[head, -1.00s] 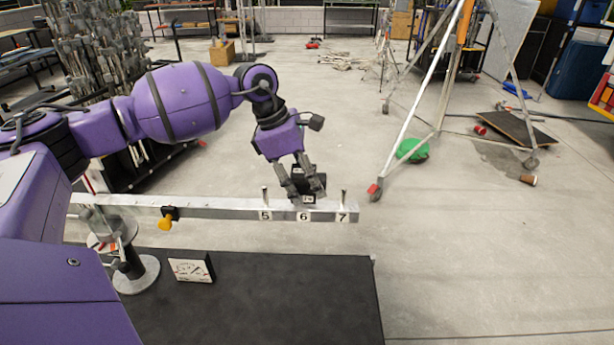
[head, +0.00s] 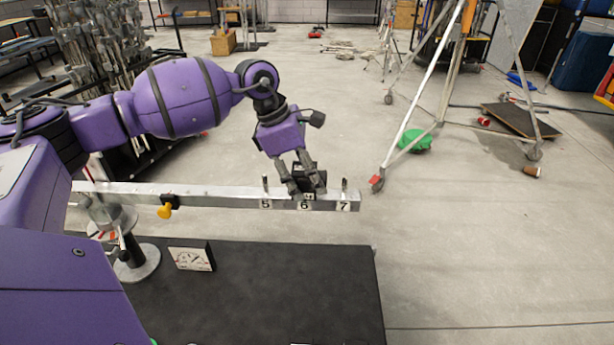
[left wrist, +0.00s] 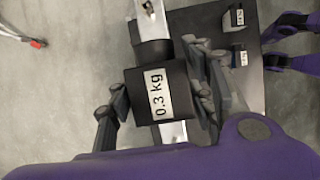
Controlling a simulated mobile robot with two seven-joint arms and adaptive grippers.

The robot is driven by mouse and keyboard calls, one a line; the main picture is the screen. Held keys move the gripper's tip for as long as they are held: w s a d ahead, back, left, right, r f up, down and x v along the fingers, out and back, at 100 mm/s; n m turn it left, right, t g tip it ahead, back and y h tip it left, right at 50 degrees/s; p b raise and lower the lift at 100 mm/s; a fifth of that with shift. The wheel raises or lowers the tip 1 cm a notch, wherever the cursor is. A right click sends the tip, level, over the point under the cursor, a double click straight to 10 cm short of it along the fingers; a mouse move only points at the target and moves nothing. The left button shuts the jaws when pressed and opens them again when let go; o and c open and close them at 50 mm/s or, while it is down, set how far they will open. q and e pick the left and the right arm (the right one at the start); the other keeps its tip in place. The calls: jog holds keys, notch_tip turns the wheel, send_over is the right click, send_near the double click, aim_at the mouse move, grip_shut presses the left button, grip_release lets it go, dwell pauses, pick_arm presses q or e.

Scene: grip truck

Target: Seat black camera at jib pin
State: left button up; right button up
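The black camera (head: 309,178) is a dark block at the numbered end of the jib, over the 6 label between the 5 and 7 pins. In the left wrist view it (left wrist: 140,93) carries a white 0.3 kg label. It hides any pin beneath it, so I cannot tell whether it is fully down. The jib (head: 228,199) is a long pale metal beam; a bit of it also shows in the left wrist view (left wrist: 174,132). My left gripper (head: 305,190) has its fingers on both sides of the camera. Whether they press on it is unclear. My right gripper is not visible.
A yellow-knobbed clamp (head: 166,208) hangs on the beam. A dial card (head: 190,257) stands on the black platform (head: 290,290). Upright pins (head: 265,182) flank the camera closely. A wheeled stand (head: 409,125) and green disc (head: 416,143) are on the floor to the right.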

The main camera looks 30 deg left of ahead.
pick_arm(q)
jog(key=shift+o, duration=1.3)
jog(key=v, duration=1.2)
